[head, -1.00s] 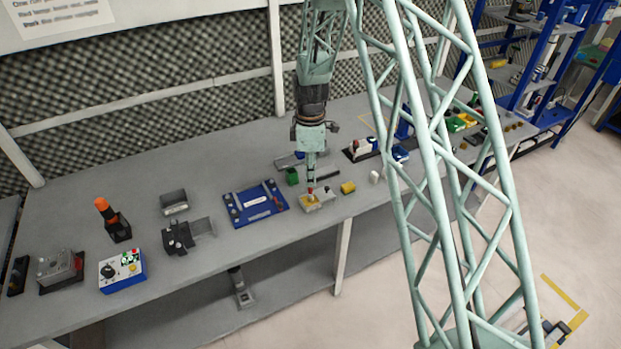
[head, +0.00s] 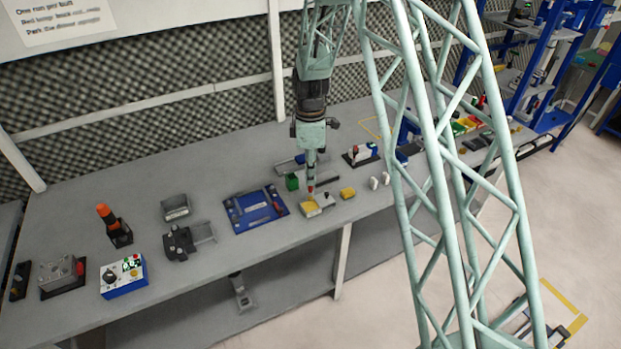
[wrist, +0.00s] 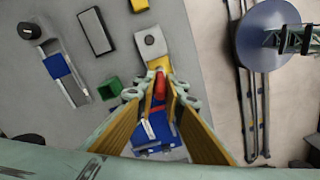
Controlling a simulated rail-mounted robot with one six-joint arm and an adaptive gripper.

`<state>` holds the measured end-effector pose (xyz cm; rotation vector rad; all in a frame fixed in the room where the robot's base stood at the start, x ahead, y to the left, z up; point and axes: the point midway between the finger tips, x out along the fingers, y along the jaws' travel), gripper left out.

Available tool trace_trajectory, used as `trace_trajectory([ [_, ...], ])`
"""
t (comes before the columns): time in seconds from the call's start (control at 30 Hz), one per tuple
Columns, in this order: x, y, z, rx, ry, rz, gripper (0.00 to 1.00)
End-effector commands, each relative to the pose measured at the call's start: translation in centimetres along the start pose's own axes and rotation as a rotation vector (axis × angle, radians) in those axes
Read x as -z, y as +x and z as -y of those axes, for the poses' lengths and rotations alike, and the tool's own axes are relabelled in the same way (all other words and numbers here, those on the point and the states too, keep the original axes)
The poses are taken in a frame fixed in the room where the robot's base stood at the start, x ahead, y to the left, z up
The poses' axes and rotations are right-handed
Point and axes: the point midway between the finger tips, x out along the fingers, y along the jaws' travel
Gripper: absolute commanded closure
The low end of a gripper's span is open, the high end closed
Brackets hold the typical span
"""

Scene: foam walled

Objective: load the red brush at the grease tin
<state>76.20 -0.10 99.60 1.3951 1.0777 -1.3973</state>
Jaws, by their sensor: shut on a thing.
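My gripper (head: 311,178) points down over the bench and is shut on the red brush, which shows between the fingertips in the wrist view (wrist: 160,84). In the head view the brush's small red part (head: 311,190) shows just above a small pale grey stand with a yellow area (head: 311,207). I take this to be the grease tin, but I cannot read a label. The stand's grey plate with a dark round knob (wrist: 150,41) lies just beyond the brush in the wrist view. Whether the brush tip touches the yellow area is hidden.
A green open box (head: 292,182) stands close on the left, with a blue board (head: 254,210) beyond it. A yellow block (head: 347,193) and two white pieces (head: 374,183) lie to the right. The bench's front edge is close to the stand.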

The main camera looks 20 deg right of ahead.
Motion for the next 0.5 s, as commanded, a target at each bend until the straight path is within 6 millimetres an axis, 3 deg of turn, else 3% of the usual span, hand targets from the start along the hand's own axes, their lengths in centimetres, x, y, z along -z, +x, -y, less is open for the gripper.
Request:
trace_trajectory([
  [0.5, 0.0, -2.6, 0.0, -0.001, 0.000, 0.000, 0.99],
])
